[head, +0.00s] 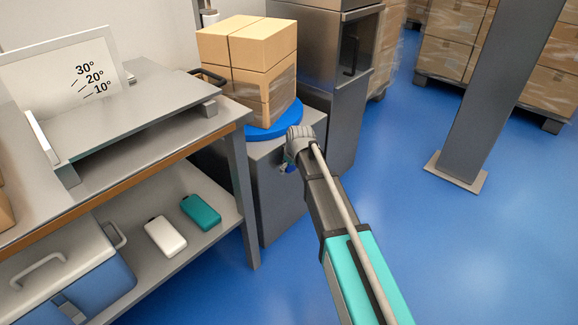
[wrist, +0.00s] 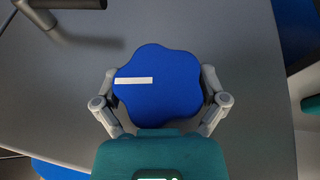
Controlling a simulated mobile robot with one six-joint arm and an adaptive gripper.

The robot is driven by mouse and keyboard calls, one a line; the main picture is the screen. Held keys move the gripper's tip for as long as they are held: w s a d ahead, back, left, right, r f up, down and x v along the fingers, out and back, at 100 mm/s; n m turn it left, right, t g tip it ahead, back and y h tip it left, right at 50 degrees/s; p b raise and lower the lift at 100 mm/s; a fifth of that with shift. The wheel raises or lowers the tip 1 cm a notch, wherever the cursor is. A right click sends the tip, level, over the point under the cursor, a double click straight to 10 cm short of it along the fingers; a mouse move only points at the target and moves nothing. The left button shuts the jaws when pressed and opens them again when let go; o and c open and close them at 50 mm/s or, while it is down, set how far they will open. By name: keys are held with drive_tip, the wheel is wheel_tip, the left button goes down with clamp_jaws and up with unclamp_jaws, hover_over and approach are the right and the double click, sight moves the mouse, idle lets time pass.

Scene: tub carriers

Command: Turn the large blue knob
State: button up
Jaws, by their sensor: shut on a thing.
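The large blue knob (wrist: 160,86) has a lobed, rounded outline and sits on a grey panel in the wrist view. Its white pointer line points left. My gripper (wrist: 160,80) has one finger at the knob's left side and one at its right, and is shut on it. In the head view, my gripper (head: 287,167) is mostly hidden behind my wrist, at the front of the grey cabinet under the blue round plate. The knob cannot be made out clearly there.
Cardboard boxes (head: 250,65) stand on the blue round plate (head: 273,129) above the cabinet (head: 273,190). A workbench (head: 150,155) with an angle sign (head: 60,70) is at left. A grey post (head: 490,90) stands at right. The blue floor (head: 420,220) between is clear.

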drive_tip(key=t+h+b, duration=0.1)
drive_tip(key=t+b, duration=0.1)
drive_tip(key=n+t+h+b, duration=0.1)
drive_tip(key=t+h, duration=0.1)
drive_tip(key=shift+f+b, duration=0.2)
drive_tip(key=shift+b, duration=0.15)
drive_tip(key=shift+r+n+t+h+b, duration=0.1)
drive_tip(key=shift+n+t+h+b, duration=0.4)
drive_tip(key=shift+t+b, duration=0.6)
drive_tip(key=shift+d+r+t+h+b, duration=0.1)
drive_tip(key=shift+r+t+h+b, duration=0.05)
drive_tip(key=shift+t+h+b, duration=0.2)
drive_tip(key=o, duration=0.8)
drive_tip(key=shift+r, duration=0.1)
drive_tip(key=shift+w, duration=0.1)
drive_tip(key=shift+r+g+p, duration=0.1)
drive_tip(key=shift+g+p, duration=0.35)
drive_tip(key=shift+p, duration=0.4)
